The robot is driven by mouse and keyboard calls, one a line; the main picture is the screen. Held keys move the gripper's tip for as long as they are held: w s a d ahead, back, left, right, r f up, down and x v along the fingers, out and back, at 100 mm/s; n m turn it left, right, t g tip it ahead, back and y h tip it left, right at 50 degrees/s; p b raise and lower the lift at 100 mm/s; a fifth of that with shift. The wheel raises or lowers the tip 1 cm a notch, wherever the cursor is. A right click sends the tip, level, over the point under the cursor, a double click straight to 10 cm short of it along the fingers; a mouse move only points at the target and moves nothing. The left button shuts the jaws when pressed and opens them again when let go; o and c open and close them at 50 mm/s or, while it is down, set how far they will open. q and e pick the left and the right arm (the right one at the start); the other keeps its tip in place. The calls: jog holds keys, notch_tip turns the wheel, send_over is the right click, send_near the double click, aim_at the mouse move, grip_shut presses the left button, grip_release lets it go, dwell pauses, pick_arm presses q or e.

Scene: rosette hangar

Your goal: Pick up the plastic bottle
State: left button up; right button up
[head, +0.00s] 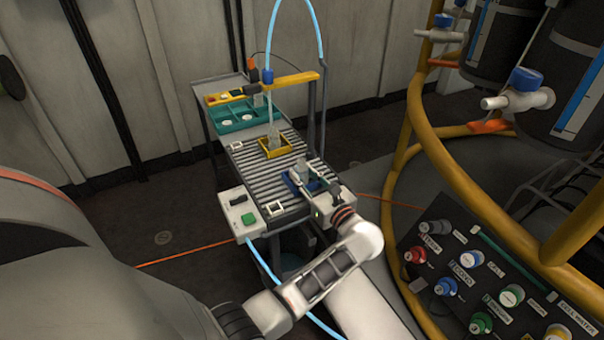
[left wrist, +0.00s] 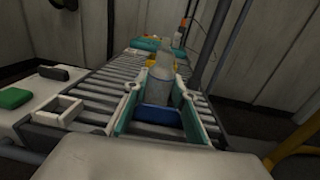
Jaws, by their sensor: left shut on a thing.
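The plastic bottle (head: 302,170) is a pale, translucent bottle at the near right end of the roller conveyor, by a blue tray (head: 291,185). My left gripper (head: 306,184) is around its body. In the left wrist view the bottle (left wrist: 160,88) stands upright between the two teal-padded fingers (left wrist: 160,100), and the gripper is shut on it. The blue tray (left wrist: 160,116) shows below it. I cannot tell whether its base touches the tray. My right gripper is not in view.
A second clear bottle (head: 273,134) stands in a yellow tray (head: 264,153) further along the roller conveyor (head: 245,168), under a yellow gantry bar (head: 293,80). A control box (head: 236,214) is at the near left. A yellow-railed structure (head: 450,165) stands at right.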

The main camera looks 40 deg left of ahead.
pick_arm(q)
jog(key=shift+r, duration=0.1)
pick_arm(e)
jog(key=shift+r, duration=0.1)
pick_arm(q)
jog(key=shift+r, duration=0.3)
notch_tip(320, 180, up, 5)
jog(key=shift+r+p, duration=0.15)
jog(key=shift+p, duration=0.65)
notch_tip(320, 180, up, 13)
jog(key=p, duration=0.3)
notch_tip(320, 180, up, 6)
jog(key=p, duration=0.2)
send_over(304, 168)
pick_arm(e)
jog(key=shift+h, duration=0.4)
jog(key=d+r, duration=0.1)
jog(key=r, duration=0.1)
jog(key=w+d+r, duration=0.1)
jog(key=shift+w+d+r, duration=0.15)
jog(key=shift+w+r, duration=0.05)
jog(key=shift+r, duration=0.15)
